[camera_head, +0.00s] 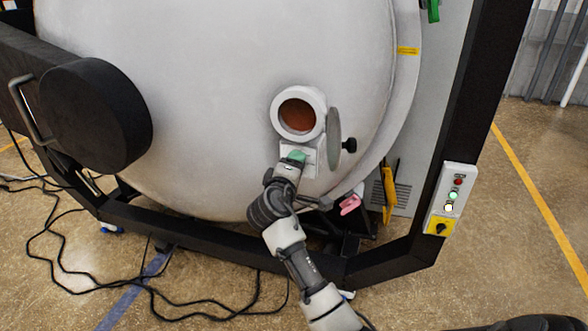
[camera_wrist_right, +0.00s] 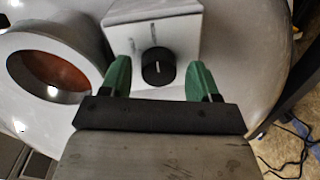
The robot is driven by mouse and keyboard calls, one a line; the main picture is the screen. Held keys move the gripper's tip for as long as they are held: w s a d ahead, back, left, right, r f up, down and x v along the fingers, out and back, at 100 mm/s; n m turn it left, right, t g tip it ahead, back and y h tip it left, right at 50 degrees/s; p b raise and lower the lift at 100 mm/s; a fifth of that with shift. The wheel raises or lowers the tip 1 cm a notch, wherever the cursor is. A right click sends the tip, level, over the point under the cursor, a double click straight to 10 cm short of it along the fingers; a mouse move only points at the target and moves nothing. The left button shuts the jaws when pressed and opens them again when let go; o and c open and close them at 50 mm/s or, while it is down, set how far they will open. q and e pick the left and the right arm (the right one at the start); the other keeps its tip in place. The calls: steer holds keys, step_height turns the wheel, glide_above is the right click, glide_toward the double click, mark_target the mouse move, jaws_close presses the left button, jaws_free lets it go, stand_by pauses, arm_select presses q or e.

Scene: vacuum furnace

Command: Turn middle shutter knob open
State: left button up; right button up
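The middle shutter knob (camera_wrist_right: 158,67) is a round black knob with a white line, on a light bracket face (camera_wrist_right: 170,30) in the right wrist view. My right gripper (camera_wrist_right: 160,80) is open, its two green fingers on either side of the knob with gaps visible. In the head view this gripper (camera_head: 293,156) is at the bracket below the round viewing port and hides the knob. The port (camera_head: 298,115) shows a reddish-brown inside and is uncovered. A grey shutter disc (camera_head: 334,138) stands edge-on at its right. My left gripper is not in view.
The large white furnace door (camera_head: 210,90) fills the middle. A dark frame bar (camera_head: 200,240) runs below. A switch panel (camera_head: 451,200) is at right. Black cables (camera_head: 130,285) lie on the floor.

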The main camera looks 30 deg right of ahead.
steer(key=b+v, duration=0.2)
steer(key=v, duration=0.9)
steer(key=shift+w, duration=0.1)
